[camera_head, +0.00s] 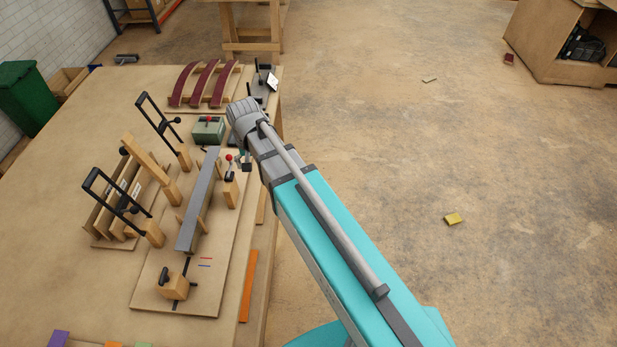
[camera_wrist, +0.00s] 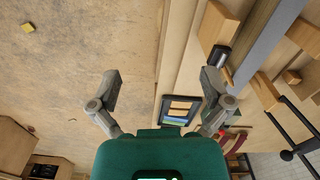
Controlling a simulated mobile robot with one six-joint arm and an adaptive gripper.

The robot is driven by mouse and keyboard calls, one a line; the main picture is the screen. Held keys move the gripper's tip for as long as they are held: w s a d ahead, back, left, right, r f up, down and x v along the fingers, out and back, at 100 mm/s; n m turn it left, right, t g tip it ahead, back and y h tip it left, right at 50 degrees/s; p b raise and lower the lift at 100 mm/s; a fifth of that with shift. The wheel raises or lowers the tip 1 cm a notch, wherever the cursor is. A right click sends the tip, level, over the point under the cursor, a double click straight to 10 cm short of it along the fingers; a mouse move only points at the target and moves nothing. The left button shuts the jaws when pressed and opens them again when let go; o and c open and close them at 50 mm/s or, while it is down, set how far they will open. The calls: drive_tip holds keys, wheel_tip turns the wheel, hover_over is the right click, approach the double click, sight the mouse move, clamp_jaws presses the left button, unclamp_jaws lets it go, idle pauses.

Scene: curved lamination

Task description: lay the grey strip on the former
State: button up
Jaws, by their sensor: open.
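The grey strip (camera_head: 199,200) lies long and straight over the wooden fixture board (camera_head: 150,290) on the bench; part of it also shows at the upper right of the wrist view (camera_wrist: 262,50). Wooden pieces stick out on both sides under it; the former is mostly hidden, and I cannot tell how the strip rests on it. My gripper (camera_wrist: 163,88) is open and empty in the wrist view, with bench edge and floor between its fingers. It is to the left of the strip there, apart from it. In the head view my arm hides most of the gripper.
Wooden posts and black-handled clamps (camera_head: 105,190) stand left of the strip. A red-knobbed clamp (camera_head: 230,170) is on its right. A green box (camera_head: 208,130) and red curved pieces (camera_head: 203,84) are behind. A small screen (camera_wrist: 180,110) shows near my fingers. Floor right of the bench is mostly clear.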

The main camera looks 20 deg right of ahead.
drive_tip(key=s+d+n, duration=0.1)
drive_tip(key=s+d, duration=0.8)
drive_tip(key=d, duration=0.5)
drive_tip(key=shift+s+n, duration=0.2)
drive_tip(key=shift+n, duration=0.2)
drive_tip(key=shift+a, duration=0.1)
drive_tip(key=c, duration=0.5)
drive_tip(key=shift+a, duration=0.1)
drive_tip(key=shift+c, duration=0.4)
